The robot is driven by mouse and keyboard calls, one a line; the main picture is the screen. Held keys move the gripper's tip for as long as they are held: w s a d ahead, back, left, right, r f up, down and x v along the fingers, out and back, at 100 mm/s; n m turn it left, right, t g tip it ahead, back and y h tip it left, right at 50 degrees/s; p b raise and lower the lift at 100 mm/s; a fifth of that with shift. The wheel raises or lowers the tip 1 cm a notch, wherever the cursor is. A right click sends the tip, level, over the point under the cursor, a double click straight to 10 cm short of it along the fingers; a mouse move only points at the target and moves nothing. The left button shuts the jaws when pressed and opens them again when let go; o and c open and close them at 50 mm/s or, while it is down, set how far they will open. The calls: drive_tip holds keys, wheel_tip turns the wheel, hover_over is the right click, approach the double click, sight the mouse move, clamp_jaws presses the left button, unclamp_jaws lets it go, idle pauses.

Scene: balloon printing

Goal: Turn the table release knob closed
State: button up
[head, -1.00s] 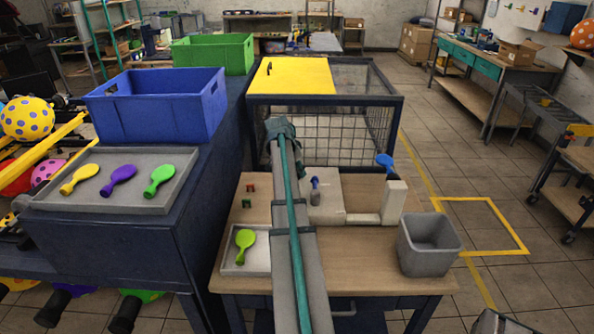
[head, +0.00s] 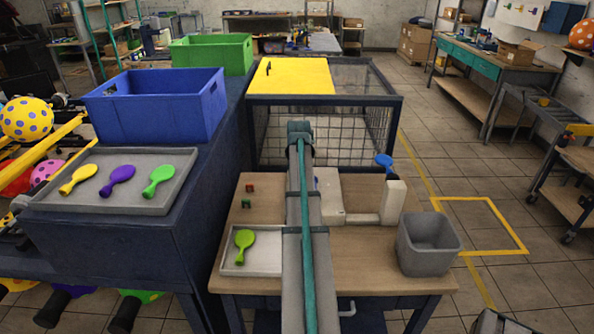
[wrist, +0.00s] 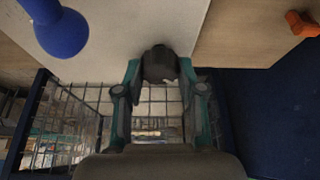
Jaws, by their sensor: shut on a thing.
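My gripper (wrist: 160,72) has its two teal-edged fingers around a dark rounded knob (wrist: 159,60) in the wrist view and is shut on it. The knob sits at the edge of a pale machine block (wrist: 118,28). The fingers hide its sides, so I cannot read its turn angle. In the head view my arm covers the gripper and the knob. The machine's white body (head: 330,190) shows just right of the arm, on the wooden table (head: 380,270).
A tray (head: 262,262) holds a green balloon. A grey bin (head: 428,258) stands right.

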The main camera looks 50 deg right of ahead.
drive_tip(key=n+t+y, duration=0.1)
drive_tip(key=n, duration=0.3)
drive_tip(key=shift+s+d+n, duration=0.1)
drive_tip(key=shift+d+n, duration=0.05)
drive_tip(key=shift+n, duration=0.15)
drive_tip(key=shift+n+t+y, duration=0.3)
drive_tip(key=shift+n+y, duration=0.5)
drive_tip(key=shift+n, duration=1)
drive_tip(key=o, duration=1.1)
drive_tip(key=shift+r, duration=0.1)
drive_tip(key=v, duration=1.2)
